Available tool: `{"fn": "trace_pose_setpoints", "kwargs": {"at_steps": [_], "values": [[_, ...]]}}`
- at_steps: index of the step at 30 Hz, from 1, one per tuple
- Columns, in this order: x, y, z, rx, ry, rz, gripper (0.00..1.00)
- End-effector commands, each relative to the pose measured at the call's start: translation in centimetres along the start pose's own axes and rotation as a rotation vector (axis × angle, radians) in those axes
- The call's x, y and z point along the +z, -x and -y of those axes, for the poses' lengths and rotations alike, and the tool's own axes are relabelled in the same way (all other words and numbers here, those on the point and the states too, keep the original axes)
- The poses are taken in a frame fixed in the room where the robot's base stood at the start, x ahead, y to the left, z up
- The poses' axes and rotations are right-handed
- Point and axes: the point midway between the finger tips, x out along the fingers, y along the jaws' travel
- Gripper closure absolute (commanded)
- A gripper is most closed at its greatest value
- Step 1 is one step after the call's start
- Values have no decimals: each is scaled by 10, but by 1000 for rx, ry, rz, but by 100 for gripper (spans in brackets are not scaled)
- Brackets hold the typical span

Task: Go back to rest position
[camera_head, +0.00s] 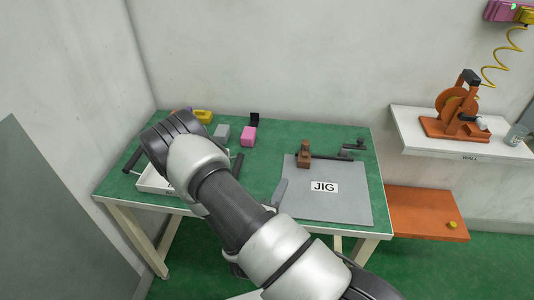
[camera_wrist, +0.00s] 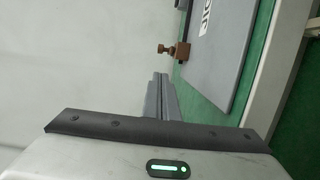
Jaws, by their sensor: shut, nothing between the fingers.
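My gripper (camera_wrist: 161,76) shows in the wrist view with its two grey fingers together and nothing between them. In the head view my arm reaches over the left part of the green table (camera_head: 285,133) and hides most of the gripper. A grey jig plate (camera_head: 345,205) marked JIG lies on the right part of the table. A brown clamp-like block (camera_head: 304,158) stands at its upper left edge. It also shows in the wrist view (camera_wrist: 181,50), beyond the fingertips.
A white tray (camera_head: 150,181) is partly hidden behind my arm. A pink block (camera_head: 249,136), a grey block (camera_head: 222,132) and a yellow item (camera_head: 203,116) stand at the back. A wall shelf (camera_head: 403,130) at right holds an orange reel device (camera_head: 456,108). An orange shelf (camera_head: 415,205) sits below.

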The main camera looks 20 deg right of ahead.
Motion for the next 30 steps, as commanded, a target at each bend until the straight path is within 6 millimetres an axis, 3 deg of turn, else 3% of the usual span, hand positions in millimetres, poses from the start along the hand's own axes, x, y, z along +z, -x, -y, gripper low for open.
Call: {"fn": "trace_pose_setpoints", "kwargs": {"at_steps": [5, 8, 11, 17, 24, 30], "values": [[0, 0, -2, 2, 0, 6, 100], [4, -5, -20, 17, 2, 52, 100], [18, -13, -58, 39, 12, 166, 100], [69, -14, -148, 10, 19, 505, 100], [128, 20, -220, -189, -49, 852, 100], [153, 64, -257, -451, -180, 1020, 100]]}}
